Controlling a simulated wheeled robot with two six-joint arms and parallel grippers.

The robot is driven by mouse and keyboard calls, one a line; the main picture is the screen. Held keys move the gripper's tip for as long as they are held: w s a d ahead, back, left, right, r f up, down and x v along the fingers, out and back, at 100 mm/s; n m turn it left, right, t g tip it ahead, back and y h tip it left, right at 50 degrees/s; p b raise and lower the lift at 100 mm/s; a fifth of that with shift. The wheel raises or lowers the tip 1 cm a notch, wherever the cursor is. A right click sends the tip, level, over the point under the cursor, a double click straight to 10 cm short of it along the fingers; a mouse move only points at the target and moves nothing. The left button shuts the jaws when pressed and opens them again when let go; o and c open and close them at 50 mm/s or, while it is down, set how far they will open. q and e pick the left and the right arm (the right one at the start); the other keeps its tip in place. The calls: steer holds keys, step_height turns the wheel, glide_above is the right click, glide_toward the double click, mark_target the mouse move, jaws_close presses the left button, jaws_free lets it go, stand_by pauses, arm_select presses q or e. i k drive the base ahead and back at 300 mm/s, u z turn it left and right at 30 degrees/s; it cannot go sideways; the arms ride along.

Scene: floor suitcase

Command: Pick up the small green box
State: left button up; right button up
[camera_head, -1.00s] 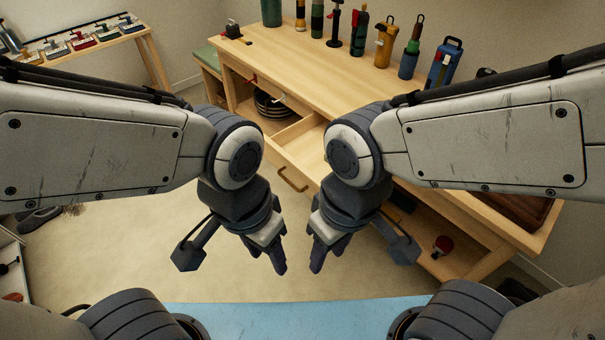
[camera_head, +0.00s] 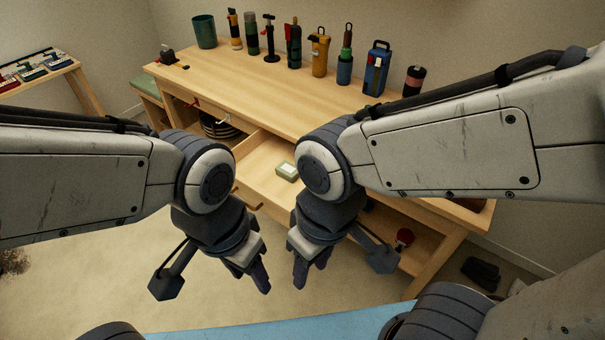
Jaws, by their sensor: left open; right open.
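A small green box (camera_head: 287,171) with a pale top lies in the open drawer (camera_head: 262,165) of the wooden workbench. It is just left of my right arm's wrist joint, and nothing holds it. My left gripper (camera_head: 254,280) is open and empty, in front of the bench and lower in the picture than the box. My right gripper (camera_head: 306,275) is open and empty beside it on the right, also below the box in the picture. Part of the drawer is hidden behind my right arm.
Along the back of the workbench (camera_head: 235,85) stand several bottles and tools, a green cup (camera_head: 205,31) and a blue lantern-like case (camera_head: 376,68). A red paddle-like item (camera_head: 404,237) sits on the lower shelf. A side table (camera_head: 75,85) stands far left.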

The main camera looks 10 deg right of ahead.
mark_target(286, 170)
steer(key=u, duration=0.25)
steer(key=i, duration=1.05)
steer(key=u, duration=0.55)
